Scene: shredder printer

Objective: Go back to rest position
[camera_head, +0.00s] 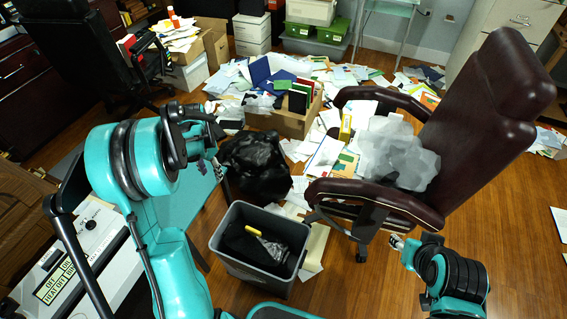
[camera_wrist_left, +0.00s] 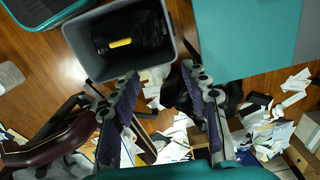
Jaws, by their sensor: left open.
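My left arm rises from the bottom of the head view and bends over at the left. Its left gripper (camera_head: 212,158) hangs near a teal flat surface, above and left of the grey bin, partly hidden by the wrist. In the left wrist view the left gripper (camera_wrist_left: 160,74) has its two fingers spread apart with nothing between them. My right arm shows at the lower right of the head view, and the right gripper (camera_head: 397,242) is only a small part at its left end, below the chair. Whether it is open or shut does not show.
A grey bin (camera_head: 247,274) with dark contents and a yellow strip stands below the left gripper. A black bag (camera_head: 255,165), an open box (camera_head: 283,122) and scattered papers lie behind it. A maroon chair (camera_head: 480,120) stands right, a white machine (camera_head: 95,238) left.

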